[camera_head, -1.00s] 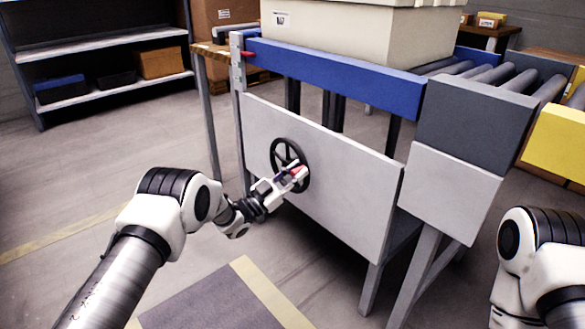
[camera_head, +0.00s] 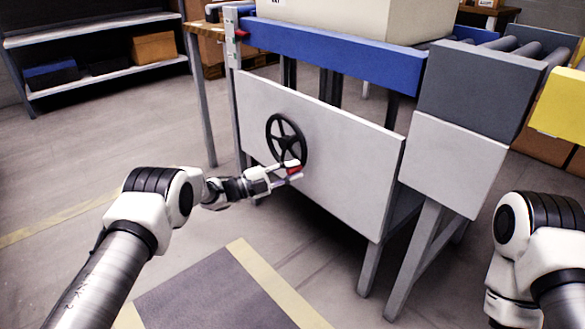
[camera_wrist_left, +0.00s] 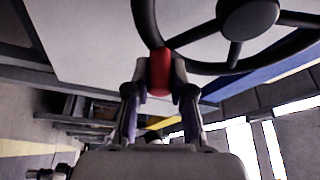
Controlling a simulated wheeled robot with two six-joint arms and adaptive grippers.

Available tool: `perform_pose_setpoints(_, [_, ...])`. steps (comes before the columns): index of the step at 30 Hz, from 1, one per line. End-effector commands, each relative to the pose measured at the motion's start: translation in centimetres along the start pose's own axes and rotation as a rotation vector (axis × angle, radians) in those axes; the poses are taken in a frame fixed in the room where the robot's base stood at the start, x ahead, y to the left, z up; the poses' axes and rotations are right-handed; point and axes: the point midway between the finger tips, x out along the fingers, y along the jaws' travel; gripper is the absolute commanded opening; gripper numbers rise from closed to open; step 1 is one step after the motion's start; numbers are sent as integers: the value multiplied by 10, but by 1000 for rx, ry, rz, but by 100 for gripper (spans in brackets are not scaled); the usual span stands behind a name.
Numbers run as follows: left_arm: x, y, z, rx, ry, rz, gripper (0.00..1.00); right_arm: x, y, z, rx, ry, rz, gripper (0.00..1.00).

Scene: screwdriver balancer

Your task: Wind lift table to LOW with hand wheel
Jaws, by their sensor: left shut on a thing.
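The black hand wheel (camera_head: 285,138) is mounted on the light grey front panel (camera_head: 340,165) of the lift table. A red handle sticks out at the wheel's lower rim. My left gripper (camera_head: 292,172) is shut on this red handle. In the left wrist view the red handle (camera_wrist_left: 160,72) sits between the fingers, with the wheel (camera_wrist_left: 235,28) beyond it. The blue table beam (camera_head: 335,62) carries a large cream crate (camera_head: 350,22). A light post (camera_head: 232,40) with a small red pointer (camera_head: 242,34) stands at the table's left end. My right gripper is outside the views.
A roller conveyor (camera_head: 505,47) with a grey end block (camera_head: 470,95) adjoins on the right. A shelf (camera_head: 100,75) with boxes stands at the back left. The floor at left is clear, and a dark mat (camera_head: 215,295) with yellow edging lies in front.

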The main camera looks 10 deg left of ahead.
Motion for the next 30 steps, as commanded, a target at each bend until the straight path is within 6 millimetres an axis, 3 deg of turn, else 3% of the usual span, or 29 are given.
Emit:
perform_pose_setpoints(14, [-12, 20, 27, 417, 0, 175, 0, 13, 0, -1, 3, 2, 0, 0])
perform_pose_setpoints(30, [-27, 15, 65, 890, -1, 371, 0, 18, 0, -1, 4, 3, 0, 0])
